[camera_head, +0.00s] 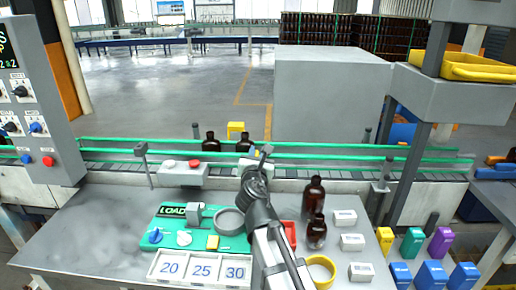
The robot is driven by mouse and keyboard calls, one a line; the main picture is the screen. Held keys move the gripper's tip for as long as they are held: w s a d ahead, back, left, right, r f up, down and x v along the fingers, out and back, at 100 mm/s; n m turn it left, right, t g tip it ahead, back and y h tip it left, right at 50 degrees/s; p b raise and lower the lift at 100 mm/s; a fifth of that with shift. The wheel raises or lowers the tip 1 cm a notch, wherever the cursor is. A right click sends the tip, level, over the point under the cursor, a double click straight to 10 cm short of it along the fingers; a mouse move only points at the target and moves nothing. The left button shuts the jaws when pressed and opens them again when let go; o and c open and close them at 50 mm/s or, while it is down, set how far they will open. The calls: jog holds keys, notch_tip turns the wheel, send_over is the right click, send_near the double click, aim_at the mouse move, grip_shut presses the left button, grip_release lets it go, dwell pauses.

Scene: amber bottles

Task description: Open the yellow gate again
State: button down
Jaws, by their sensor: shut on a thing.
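My gripper (264,152) is at the conveyor's near green rail, reached from the front of the table. It is shut on a small yellow part at its fingertips, which I take to be the yellow gate (256,153). My gripper and arm hide most of it, so I cannot tell how far the gate is turned. Two amber bottles, a left one (211,143) and a right one (244,142), stand on the conveyor (330,170) just left of my gripper.
A yellow stand (236,128) shows behind the conveyor. Two more amber bottles, one taller (314,195) and one shorter (317,232), stand on the table right of my arm. A grey box with a red button (195,163) stands left. A green LOAD panel (165,236) lies in front.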

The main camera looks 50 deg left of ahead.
jog(key=shift+v, duration=0.8)
jog(key=shift+s+a, duration=0.15)
jog(key=c, duration=1.2)
grip_release()
jog(key=shift+s, duration=0.15)
jog(key=shift+c, duration=0.2)
jog(key=shift+o, duration=0.7)
jog(key=v, duration=1.3)
jog(key=shift+d, duration=0.45)
